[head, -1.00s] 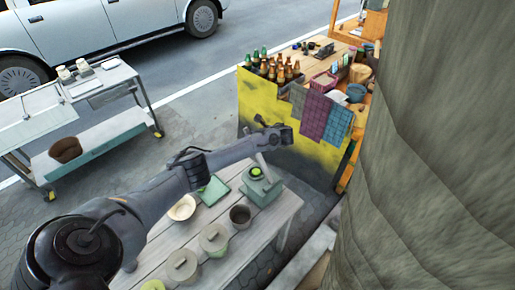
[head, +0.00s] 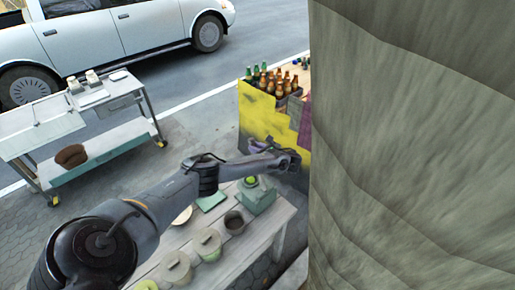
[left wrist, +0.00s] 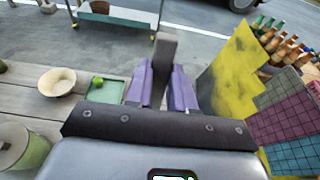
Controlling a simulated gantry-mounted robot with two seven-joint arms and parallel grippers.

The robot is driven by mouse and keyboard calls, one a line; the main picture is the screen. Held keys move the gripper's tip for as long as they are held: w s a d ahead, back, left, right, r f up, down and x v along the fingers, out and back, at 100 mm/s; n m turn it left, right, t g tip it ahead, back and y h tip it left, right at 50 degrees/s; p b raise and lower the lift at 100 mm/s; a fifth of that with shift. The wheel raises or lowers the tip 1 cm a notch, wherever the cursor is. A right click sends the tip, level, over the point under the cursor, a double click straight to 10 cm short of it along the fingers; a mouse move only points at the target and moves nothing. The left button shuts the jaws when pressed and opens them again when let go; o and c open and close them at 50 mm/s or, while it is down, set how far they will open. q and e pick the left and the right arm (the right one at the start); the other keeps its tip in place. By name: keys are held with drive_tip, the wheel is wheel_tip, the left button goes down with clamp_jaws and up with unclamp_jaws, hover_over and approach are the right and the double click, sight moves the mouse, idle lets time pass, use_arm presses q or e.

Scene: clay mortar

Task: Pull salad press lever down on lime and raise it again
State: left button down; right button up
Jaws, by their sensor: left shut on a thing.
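The green salad press (head: 260,199) stands at the far right corner of the wooden table. A bright green lime (head: 250,181) sits on top of it. My left gripper (head: 290,160) is above and to the right of the press. In the left wrist view, its purple fingers (left wrist: 167,88) are shut on a grey-brown bar, which looks like the press lever (left wrist: 164,60). The press body is not clear in the left wrist view. My right gripper is out of view.
Lidded pots (head: 207,244), a dark cup (head: 234,222), a pale bowl (left wrist: 57,82) and a green tray (left wrist: 105,92) with a small green fruit share the table. A yellow stall (head: 256,122) with bottles stands behind. A large grey-green surface (head: 410,150) blocks the right.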

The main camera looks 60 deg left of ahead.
use_arm(q)
drive_tip(key=c, duration=1.4)
unclamp_jaws()
drive_tip(key=shift+d+r, duration=0.15)
drive_tip(key=o, duration=0.4)
drive_tip(key=shift+d, duration=0.1)
drive_tip(key=shift+o, duration=0.2)
drive_tip(key=shift+w+d, duration=0.1)
drive_tip(key=b+v, duration=0.1)
drive_tip(key=v, duration=0.9)
drive_tip(key=shift+d+b, duration=0.25)
drive_tip(key=shift+b, duration=0.05)
